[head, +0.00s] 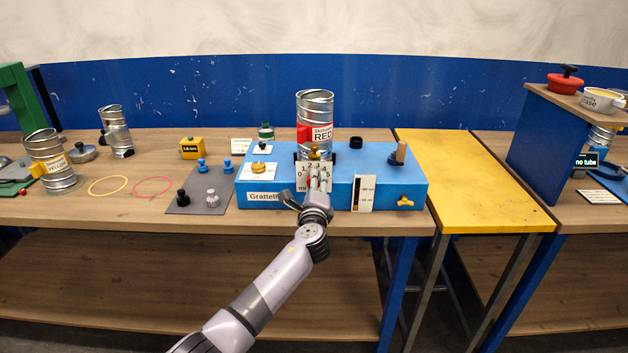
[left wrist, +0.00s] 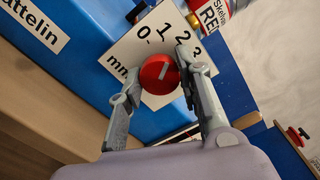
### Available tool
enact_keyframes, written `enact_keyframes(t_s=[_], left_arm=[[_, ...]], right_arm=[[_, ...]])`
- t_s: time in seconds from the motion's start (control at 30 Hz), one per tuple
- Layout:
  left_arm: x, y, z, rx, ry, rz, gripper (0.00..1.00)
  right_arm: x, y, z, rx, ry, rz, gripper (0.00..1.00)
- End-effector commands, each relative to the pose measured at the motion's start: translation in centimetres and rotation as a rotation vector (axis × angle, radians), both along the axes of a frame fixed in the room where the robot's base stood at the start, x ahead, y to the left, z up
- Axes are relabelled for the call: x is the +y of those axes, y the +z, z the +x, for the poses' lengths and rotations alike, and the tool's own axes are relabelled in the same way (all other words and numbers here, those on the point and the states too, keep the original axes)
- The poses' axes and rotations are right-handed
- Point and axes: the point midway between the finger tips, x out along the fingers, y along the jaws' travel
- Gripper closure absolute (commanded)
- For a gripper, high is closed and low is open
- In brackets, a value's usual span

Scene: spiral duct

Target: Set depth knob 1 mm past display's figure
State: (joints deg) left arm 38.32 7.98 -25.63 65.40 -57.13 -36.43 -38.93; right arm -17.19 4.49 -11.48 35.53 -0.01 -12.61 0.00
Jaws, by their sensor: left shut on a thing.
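The red depth knob (left wrist: 153,82) sits on the front of the blue machine (head: 338,192), over a white scale card (left wrist: 128,52) marked 0, 1, 2, 3 and mm. My left gripper (head: 316,178) is shut on the knob; its fingers (left wrist: 157,80) lie on either side of it in the left wrist view. The knob's pale mark tilts up and right, roughly toward the 2; its exact reading is hard to tell. My right gripper is not in view.
A metal tube labelled RED (head: 314,103) stands upright at the machine. A brass knob (head: 259,168) and a yellow wing knob (head: 405,201) are also on the machine. A grey mat (head: 181,206) with several small pegs lies left. A display reading "no tube" (head: 587,160) is at right.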

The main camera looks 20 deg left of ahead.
Motion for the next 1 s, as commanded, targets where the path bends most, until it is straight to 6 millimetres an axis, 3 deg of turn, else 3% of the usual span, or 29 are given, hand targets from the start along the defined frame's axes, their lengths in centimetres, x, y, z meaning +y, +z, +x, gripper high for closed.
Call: enact_keyframes(t_s=[0.4, 1.0], left_arm=[[-0.1, -0.1, 0.0, 0.067, -0.002, 0.224, 0.95], [-0.1, -0.3, -0.1, 0.081, -0.003, 0.270, 0.95]], right_arm=[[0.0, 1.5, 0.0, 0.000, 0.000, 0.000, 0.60], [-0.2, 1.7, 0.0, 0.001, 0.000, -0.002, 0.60]])
